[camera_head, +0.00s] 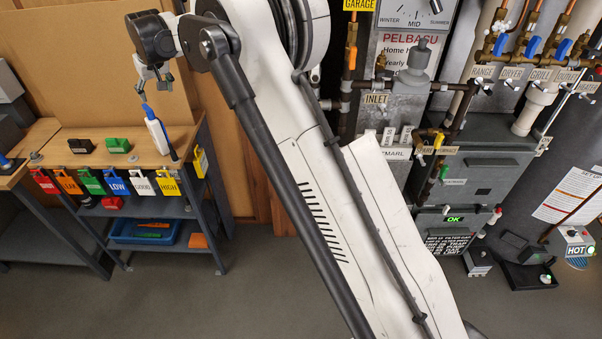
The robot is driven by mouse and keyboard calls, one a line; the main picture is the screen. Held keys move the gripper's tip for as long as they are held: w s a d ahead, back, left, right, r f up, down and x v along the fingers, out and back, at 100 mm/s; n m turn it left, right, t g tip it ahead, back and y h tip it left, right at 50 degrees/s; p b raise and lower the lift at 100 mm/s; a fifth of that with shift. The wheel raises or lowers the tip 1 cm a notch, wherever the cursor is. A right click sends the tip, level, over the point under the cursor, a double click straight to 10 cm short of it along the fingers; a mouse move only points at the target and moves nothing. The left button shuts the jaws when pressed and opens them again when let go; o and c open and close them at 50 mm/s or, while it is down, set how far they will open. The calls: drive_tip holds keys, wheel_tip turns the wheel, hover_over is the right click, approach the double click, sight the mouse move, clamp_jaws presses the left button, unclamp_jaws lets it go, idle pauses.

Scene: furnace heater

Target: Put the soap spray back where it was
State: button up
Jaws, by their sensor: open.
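A white bottle with a blue top (157,134), which looks like the soap spray, is at the right end of the wooden workbench (62,148). It looks slightly tilted in this view. My gripper (152,85) is open and empty, just above the bottle's blue top. A small gap shows between the fingers and the bottle. Whether the bottle's base rests fully on the bench top is hard to tell at this size.
Green (118,145) and dark (81,146) blocks sit on the bench. Several coloured tags, including a blue one (116,182), hang along its front. A blue bin (146,231) is on the lower shelf. Furnace pipes and valves (500,47) fill the right side. Floor in front is clear.

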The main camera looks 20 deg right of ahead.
drive_tip(key=s+d+r+m, duration=0.1)
drive_tip(key=s+d+r, duration=0.35)
drive_tip(key=s, duration=0.45)
drive_tip(key=s+d+r, duration=0.4)
drive_tip(key=s+d, duration=0.2)
drive_tip(key=s, duration=0.2)
drive_tip(key=s+d+r+m, duration=0.1)
drive_tip(key=s+d+r, duration=0.4)
drive_tip(key=s, duration=0.4)
drive_tip(key=s+d+f, duration=0.2)
drive_tip(key=s+f, duration=0.1)
drive_tip(key=s, duration=0.7)
drive_tip(key=s+d+f+m+t+h, duration=0.1)
drive_tip(key=s+d+f, duration=0.2)
drive_tip(key=s, duration=0.7)
drive_tip(key=s+d+f, duration=0.3)
drive_tip(key=s+f, duration=0.1)
drive_tip(key=s, duration=0.6)
drive_tip(key=shift+f+m+t+h, duration=0.3)
drive_tip(key=shift+f, duration=0.05)
drive_tip(key=shift+d, duration=0.1)
